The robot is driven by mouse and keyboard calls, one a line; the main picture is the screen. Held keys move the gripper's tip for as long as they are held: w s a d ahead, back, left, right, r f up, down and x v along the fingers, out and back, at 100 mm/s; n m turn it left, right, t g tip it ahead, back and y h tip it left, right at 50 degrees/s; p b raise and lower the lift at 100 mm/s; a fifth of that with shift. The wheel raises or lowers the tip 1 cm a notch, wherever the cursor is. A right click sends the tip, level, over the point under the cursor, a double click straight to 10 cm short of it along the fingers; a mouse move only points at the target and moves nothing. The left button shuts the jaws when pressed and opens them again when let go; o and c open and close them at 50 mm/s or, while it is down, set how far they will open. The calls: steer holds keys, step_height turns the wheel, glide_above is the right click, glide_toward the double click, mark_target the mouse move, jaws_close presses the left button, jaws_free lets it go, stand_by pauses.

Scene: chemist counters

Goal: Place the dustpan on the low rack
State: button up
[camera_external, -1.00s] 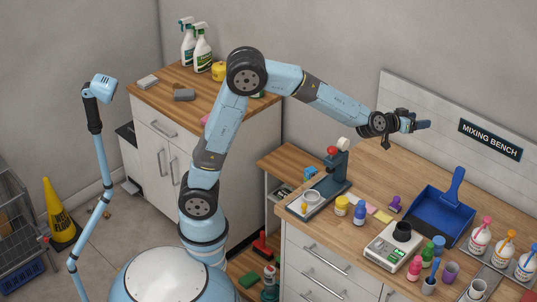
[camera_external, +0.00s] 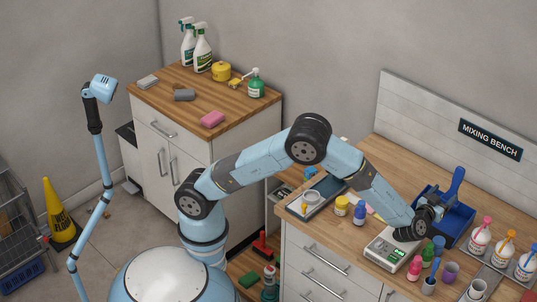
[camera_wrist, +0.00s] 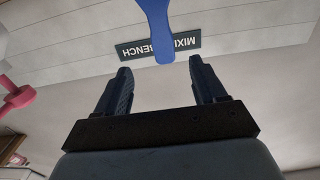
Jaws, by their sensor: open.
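The blue dustpan (camera_external: 463,214) rests on the wooden bench at the right, with its handle (camera_external: 457,187) pointing up and leaning back. My gripper (camera_external: 436,208) is low over the bench, at the left side of the dustpan, and partly hides its pan. In the wrist view the two dark fingers (camera_wrist: 160,67) are apart with nothing gripped. The blue handle (camera_wrist: 158,28) comes down from the top of that view, its end lined up with the gap. I cannot tell how deep it lies. A grey wire rack (camera_external: 22,230) stands on the floor at the far left.
A scale (camera_external: 388,252) and several small bottles crowd the bench close below my gripper. White bottles (camera_external: 480,240) stand right of the dustpan. The sign (camera_external: 490,139) is on the panel behind. A yellow floor sign (camera_external: 58,212) stands beside the rack.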

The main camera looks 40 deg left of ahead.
mark_target(457, 179)
steer(key=w, duration=0.8)
steer(key=shift+w, duration=0.1)
steer(key=shift+w+a+r, duration=0.1)
steer(key=shift+w, duration=1.25)
steer(key=shift+w+a+r, duration=0.1)
steer(key=shift+w, duration=1.25)
steer(key=shift+c, duration=0.2)
jaws_close()
